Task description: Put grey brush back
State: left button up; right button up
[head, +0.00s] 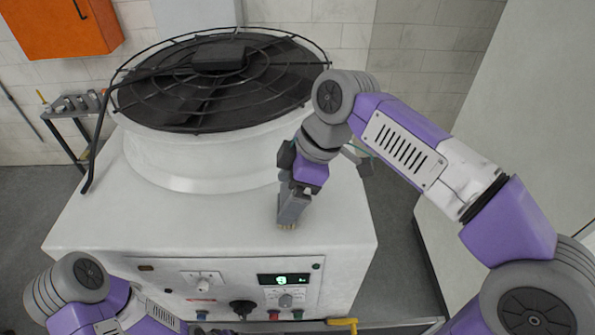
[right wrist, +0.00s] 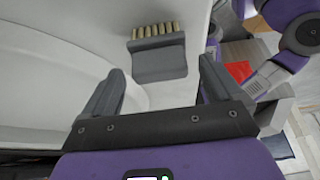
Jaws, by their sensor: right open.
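The grey brush (right wrist: 159,60) has a row of tan bristles and lies on the white washer top in the right wrist view. In the head view only a small part of it with bristles (head: 287,226) shows below my right gripper (head: 293,203); the gripper hides the rest. In the right wrist view my right gripper (right wrist: 163,68) is open, with one finger on each side of the line to the brush. The brush sits just beyond the fingertips, and nothing is held. My left arm is at the lower left of the head view, its gripper out of frame.
The white washer (head: 200,225) carries a round drum with a black fan grille (head: 205,85) behind my right gripper. Its front has a control panel (head: 283,280). A small side table (head: 75,108) with items stands at left. An orange box (head: 60,25) hangs on the wall.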

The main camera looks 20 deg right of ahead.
jog(key=p+v, duration=0.2)
jog(key=v, duration=0.9)
jog(key=shift+r, duration=0.2)
jog(key=shift+s+d, duration=0.1)
